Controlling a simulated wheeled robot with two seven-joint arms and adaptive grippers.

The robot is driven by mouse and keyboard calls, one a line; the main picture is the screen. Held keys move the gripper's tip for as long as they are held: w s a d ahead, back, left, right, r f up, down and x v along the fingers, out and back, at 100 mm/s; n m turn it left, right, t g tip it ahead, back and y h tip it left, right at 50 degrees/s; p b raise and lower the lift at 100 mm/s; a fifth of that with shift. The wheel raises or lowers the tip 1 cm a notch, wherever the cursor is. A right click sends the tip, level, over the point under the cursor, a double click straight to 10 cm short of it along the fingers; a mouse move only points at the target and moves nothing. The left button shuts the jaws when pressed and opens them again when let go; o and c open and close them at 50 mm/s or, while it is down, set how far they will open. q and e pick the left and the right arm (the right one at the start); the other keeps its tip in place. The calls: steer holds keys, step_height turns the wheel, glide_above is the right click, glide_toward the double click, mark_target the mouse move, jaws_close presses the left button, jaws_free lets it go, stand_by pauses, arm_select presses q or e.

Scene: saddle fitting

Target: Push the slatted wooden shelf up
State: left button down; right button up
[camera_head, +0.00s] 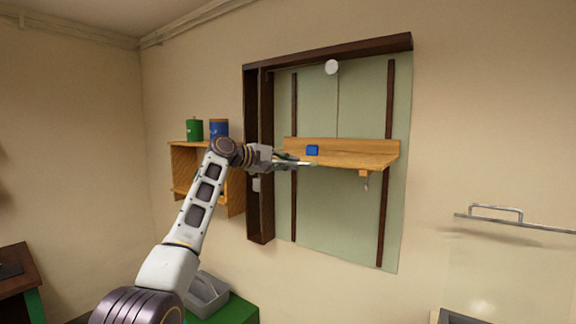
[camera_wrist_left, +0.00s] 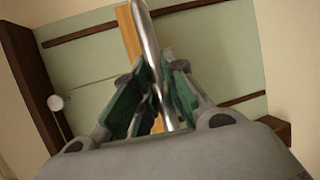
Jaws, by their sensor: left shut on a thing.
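The wooden shelf (camera_head: 360,158) is mounted level across the pale green wall panel, between two dark vertical rails. A small blue block (camera_head: 312,150) rests on its left part. My left gripper (camera_head: 298,161) is at the shelf's left end, in front of it. In the left wrist view its fingers (camera_wrist_left: 160,85) are shut on a shiny metal bar (camera_wrist_left: 150,45), which extends away toward the shelf's orange edge (camera_wrist_left: 129,30). I cannot tell whether the bar touches the shelf. The gripper and forearm hide part of the shelf's left end. My right gripper is not in view.
A dark wooden frame (camera_head: 260,150) borders the panel's left and top. A white knob (camera_head: 332,67) is above the shelf. A small wooden bracket with a hook (camera_head: 364,174) hangs below. A side shelf (camera_head: 184,195) holds green and blue canisters. A metal rail (camera_head: 515,220) is right.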

arm_select(q)
steer(key=c, duration=1.6)
jaws_free()
steer(key=shift+r, duration=0.45)
steer(key=shift+o, duration=0.7)
steer(key=shift+f, duration=0.1)
steer(key=shift+a+f, duration=0.1)
steer(key=shift+s+a, duration=0.1)
steer(key=shift+a, duration=0.05)
steer(key=v, duration=1.1)
steer(key=shift+s+a, duration=0.2)
steer(key=shift+a, duration=0.05)
